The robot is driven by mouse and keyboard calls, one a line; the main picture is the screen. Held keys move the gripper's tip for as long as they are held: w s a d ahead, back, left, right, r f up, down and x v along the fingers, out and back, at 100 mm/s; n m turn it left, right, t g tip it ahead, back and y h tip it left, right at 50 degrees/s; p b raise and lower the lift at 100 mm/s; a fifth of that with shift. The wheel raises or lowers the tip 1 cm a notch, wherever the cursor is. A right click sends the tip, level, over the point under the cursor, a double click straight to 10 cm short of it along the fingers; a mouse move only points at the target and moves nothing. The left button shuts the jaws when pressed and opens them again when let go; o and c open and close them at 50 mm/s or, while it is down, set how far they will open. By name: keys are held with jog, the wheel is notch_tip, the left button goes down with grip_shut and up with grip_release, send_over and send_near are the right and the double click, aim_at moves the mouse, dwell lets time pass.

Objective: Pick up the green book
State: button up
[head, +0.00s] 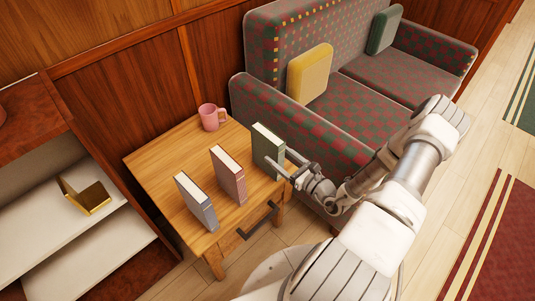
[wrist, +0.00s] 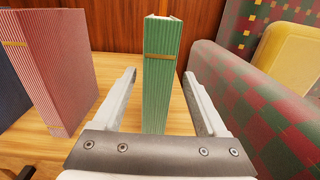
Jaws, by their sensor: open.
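The green book (head: 267,150) stands upright on the small wooden table, at the table's right side near the sofa arm. In the wrist view the green book (wrist: 160,75) stands straight ahead, its striped spine with a gold band facing me. My gripper (head: 278,171) is at the near side of the green book. In the wrist view my gripper (wrist: 160,90) is open, one finger to the left and one to the right of the book's lower part, with gaps visible on both sides. The lower end of the book is hidden behind the gripper's body.
A red book (head: 228,174) and a blue book (head: 196,202) stand upright to the left on the wooden table (head: 165,160). A pink mug (head: 211,117) is at the back. The checked sofa (head: 300,135) rises close on the right. A shelf (head: 45,215) stands at far left.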

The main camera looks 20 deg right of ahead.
aim_at(268, 147)
jog(key=shift+b+x, duration=0.9)
jog(key=shift+x, duration=1.9)
jog(key=shift+a+r, duration=0.1)
jog(key=shift+a, duration=0.05)
jog(key=shift+s, duration=0.1)
jog(key=shift+c, duration=0.3)
grip_shut()
